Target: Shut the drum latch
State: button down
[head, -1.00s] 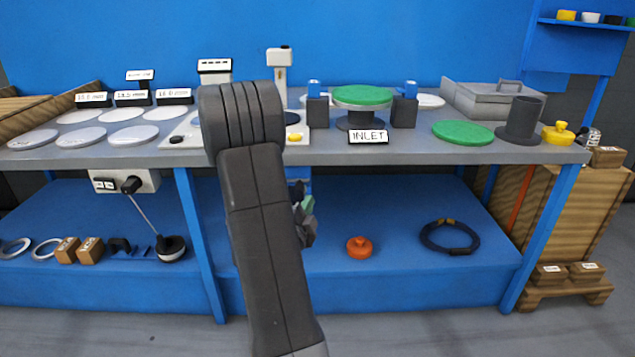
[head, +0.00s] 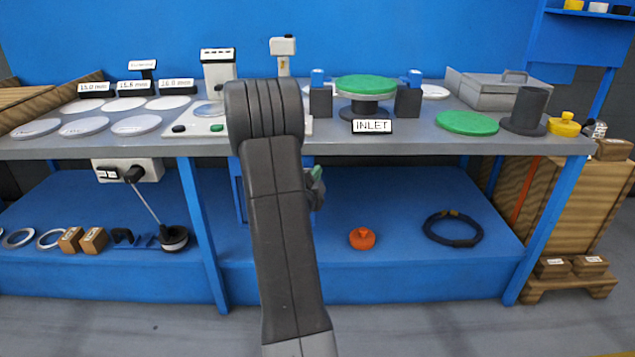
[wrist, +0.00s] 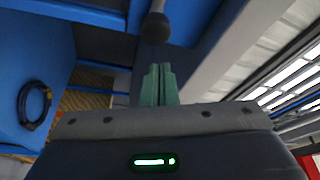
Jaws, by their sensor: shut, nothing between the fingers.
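My gripper (head: 317,187) is mostly hidden behind my own forearm in the head view, just below the bench's front edge. In the wrist view its green fingers (wrist: 158,84) are together with nothing between them. A dark round knob (wrist: 155,28) on a short stem shows just beyond the fingertips, with a visible gap in the picture. I cannot tell whether this knob belongs to the drum latch. A blue upright part (head: 239,192) shows beside my forearm under the bench. The drum latch itself cannot be clearly made out; my arm covers that area.
The grey bench (head: 440,147) runs across, with the INLET sign (head: 372,126) and green-topped flange (head: 365,85) on it. The lower shelf (head: 390,203) holds an orange knob (head: 362,238) and a dark coil (head: 452,229). Floor in front is clear.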

jog(key=shift+a+f, duration=0.2)
jog(key=shift+a, duration=0.4)
jog(key=shift+a+f, duration=0.2)
jog(key=shift+a, duration=0.35)
jog(key=a+b, duration=0.1)
jog(key=a, duration=0.2)
jog(key=shift+a, duration=0.25)
jog(key=shift+d+b, duration=0.1)
jog(key=shift+b, duration=0.2)
